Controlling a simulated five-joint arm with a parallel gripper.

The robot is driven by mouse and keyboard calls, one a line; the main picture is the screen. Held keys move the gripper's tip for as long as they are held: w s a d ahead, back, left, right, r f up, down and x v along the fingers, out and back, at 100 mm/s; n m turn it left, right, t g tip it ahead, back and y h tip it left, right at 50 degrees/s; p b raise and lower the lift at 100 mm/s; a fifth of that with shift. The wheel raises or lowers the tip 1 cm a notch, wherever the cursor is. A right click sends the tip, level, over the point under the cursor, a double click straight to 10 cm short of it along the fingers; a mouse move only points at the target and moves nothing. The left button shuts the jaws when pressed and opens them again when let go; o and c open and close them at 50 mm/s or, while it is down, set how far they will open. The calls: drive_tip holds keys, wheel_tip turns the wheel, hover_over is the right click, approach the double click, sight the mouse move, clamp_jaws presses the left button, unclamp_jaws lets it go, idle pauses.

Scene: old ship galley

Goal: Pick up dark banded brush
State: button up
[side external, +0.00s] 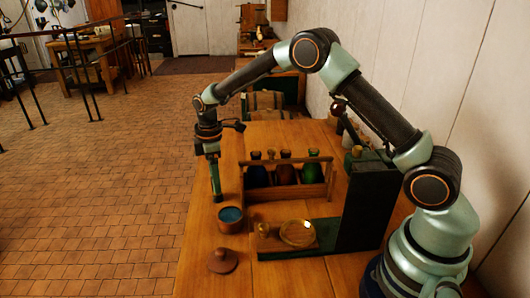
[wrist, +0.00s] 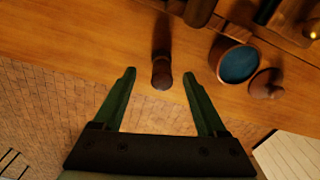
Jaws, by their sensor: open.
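A dark brown upright thing with a paler band, likely the dark banded brush (wrist: 162,72), stands on the wooden table near its edge in the wrist view. It lies ahead of and between the fingertips of my gripper (wrist: 158,75), with no contact visible. My gripper's green fingers are apart and empty. In the side external view my gripper (side external: 215,195) points down near the table's left edge, behind the blue-filled pot. The brush is not clearly seen there; the fingers may hide it.
A round pot with blue contents (side external: 230,222) and a brown lid (side external: 222,261) are close by. A wooden caddy (side external: 290,192) holds several bottles. A dark green block (side external: 365,205) and a board with a brass dish (side external: 298,233) stand to the right.

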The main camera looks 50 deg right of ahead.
wheel_tip(320, 180, down, 5)
drive_tip(key=shift+s, duration=0.15)
drive_tip(key=shift+c, duration=0.3)
clamp_jaws()
drive_tip(key=shift+r, duration=0.1)
wheel_tip(320, 180, up, 20)
idle(0.4)
